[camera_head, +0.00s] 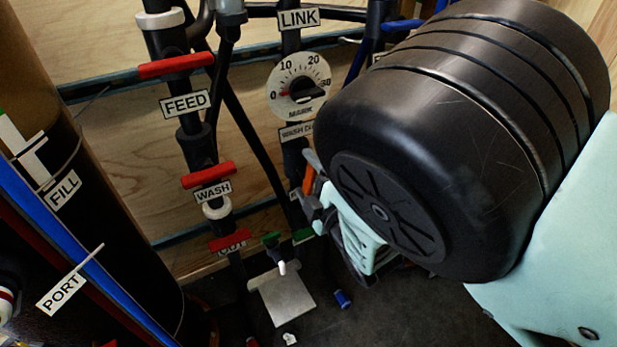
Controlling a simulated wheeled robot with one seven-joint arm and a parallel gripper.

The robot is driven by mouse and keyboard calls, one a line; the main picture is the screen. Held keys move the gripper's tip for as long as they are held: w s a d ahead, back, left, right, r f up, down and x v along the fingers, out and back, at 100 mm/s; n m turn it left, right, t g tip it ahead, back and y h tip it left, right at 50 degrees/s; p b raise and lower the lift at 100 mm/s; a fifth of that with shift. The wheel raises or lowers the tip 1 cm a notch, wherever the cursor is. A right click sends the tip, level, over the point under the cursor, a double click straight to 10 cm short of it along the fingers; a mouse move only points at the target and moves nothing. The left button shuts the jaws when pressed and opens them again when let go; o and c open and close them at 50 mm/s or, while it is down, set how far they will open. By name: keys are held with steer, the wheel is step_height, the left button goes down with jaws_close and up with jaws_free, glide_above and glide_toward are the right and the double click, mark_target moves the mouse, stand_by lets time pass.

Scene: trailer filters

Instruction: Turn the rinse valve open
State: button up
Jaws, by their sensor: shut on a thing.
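My gripper (318,208) is beside the dark pipe below the dial, partly hidden by my large black arm link. It is shut on what looks like a valve handle, mostly hidden by the gripper. An orange piece (308,180) shows at the fingers. I can read no RINSE label, so I cannot confirm which valve this is or how far it is turned. Red lever handles lie across the left pipe at the FEED label (186,103), the WASH label (213,193) and the OUT label (232,247).
A round dial (298,88) sits under the LINK label (298,18). Green handles (271,239) are low by the pipes. A dark cylinder (110,235) with a FILL label (63,190) stands at left. A blue piece (343,299) lies on the floor.

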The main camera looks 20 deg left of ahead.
steer(key=shift+n, duration=1.1)
steer(key=o, duration=0.9)
steer(key=shift+o, duration=0.2)
steer(key=shift+d, duration=0.1)
steer(key=p+v, duration=0.1)
steer(key=v, duration=1.6)
steer(key=shift+s, duration=0.25)
steer(key=shift+w, duration=0.1)
